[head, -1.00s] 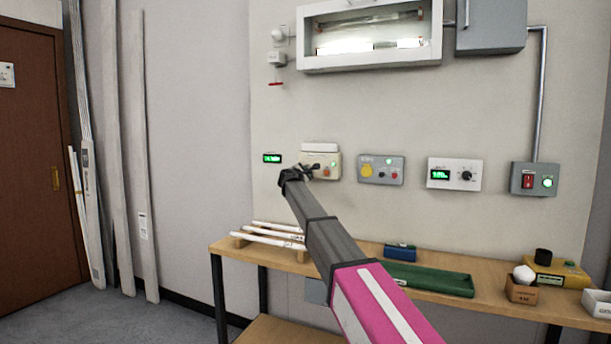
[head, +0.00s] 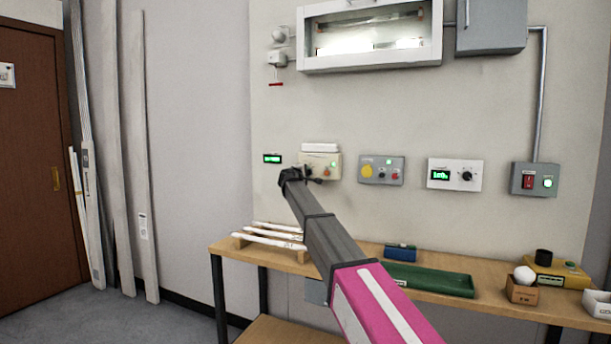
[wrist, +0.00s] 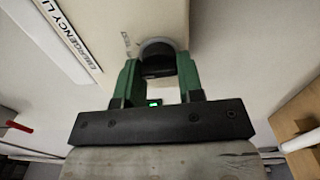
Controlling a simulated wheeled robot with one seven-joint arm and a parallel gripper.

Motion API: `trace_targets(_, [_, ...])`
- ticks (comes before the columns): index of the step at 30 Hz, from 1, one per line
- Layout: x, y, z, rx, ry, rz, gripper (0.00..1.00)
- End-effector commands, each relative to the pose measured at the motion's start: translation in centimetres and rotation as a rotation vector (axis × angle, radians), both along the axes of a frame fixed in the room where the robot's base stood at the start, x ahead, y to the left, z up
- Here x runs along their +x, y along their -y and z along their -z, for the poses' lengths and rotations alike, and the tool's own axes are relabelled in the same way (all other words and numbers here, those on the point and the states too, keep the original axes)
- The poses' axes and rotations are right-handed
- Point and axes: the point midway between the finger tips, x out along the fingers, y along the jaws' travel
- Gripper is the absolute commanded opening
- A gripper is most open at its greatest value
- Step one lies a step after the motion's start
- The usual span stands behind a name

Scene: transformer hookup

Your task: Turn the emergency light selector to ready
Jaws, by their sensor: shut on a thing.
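The selector (wrist: 157,52) is a dark round knob on the cream box. My gripper (wrist: 157,75) has its two green fingers on either side of the knob, shut on it. In the head view my gripper (head: 311,178) covers the knob, so its pointer position cannot be read.
A small green display (head: 272,158) is left of the box. A wooden bench (head: 345,252) with tubes and trays stands below.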

Motion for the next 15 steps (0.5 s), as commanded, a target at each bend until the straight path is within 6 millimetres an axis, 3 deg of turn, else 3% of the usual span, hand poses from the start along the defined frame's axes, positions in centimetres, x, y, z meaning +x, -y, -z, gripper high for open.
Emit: trace_targets(15, [-0.08,0.02,0.09,0.035,0.011,0.001,0.11])
